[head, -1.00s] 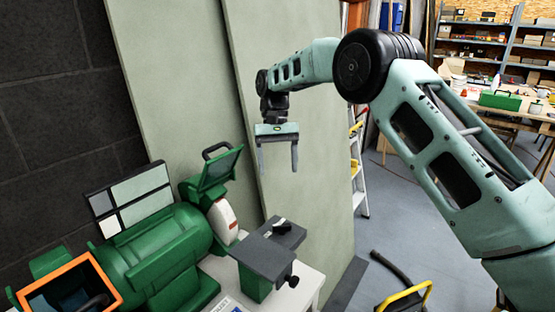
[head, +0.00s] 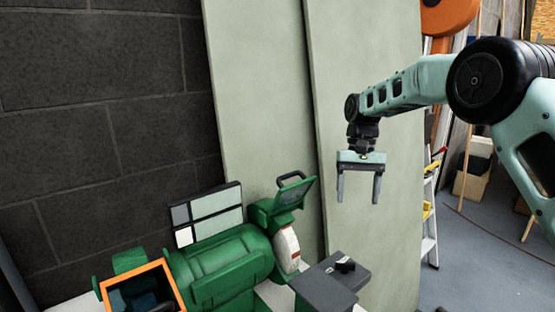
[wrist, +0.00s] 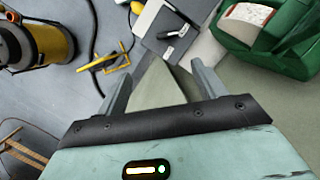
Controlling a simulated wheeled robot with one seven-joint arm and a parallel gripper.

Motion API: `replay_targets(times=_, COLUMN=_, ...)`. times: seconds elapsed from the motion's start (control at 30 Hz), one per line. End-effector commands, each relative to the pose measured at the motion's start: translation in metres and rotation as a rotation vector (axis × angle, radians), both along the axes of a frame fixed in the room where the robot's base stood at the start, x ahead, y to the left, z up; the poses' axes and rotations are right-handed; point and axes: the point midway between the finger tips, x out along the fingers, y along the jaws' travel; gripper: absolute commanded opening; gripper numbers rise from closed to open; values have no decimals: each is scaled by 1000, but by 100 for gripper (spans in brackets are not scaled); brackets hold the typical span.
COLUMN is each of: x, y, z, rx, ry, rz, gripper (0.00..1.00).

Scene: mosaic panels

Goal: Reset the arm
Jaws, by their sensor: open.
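My gripper (head: 358,190) hangs from my arm with its two fingers pointing down, apart and empty. In the head view it is in front of the pale green panels, above and to the right of the green machine (head: 230,265). In the wrist view my gripper (wrist: 158,82) shows both fingers spread with nothing between them. The grey machine table (wrist: 168,30) and part of the green machine (wrist: 285,40) lie beyond the fingertips. Nothing touches the fingers.
Pale green panels (head: 262,110) lean against the dark block wall (head: 100,80). A small tiled panel (head: 207,215) stands behind the machine. A stepladder (head: 430,210) is at the right. A yellow and black canister (wrist: 35,42) stands on the floor. The floor at right has free room.

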Motion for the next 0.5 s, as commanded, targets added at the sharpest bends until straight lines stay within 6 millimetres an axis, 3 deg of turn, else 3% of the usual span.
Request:
replay_targets(times=0.27, x=-68, y=-41, z=0, rx=-8, ry=-194, rz=32, gripper=69)
replay_targets(times=0.5, x=-148, y=-72, z=-11, rx=-24, ry=-351, rz=69, gripper=69)
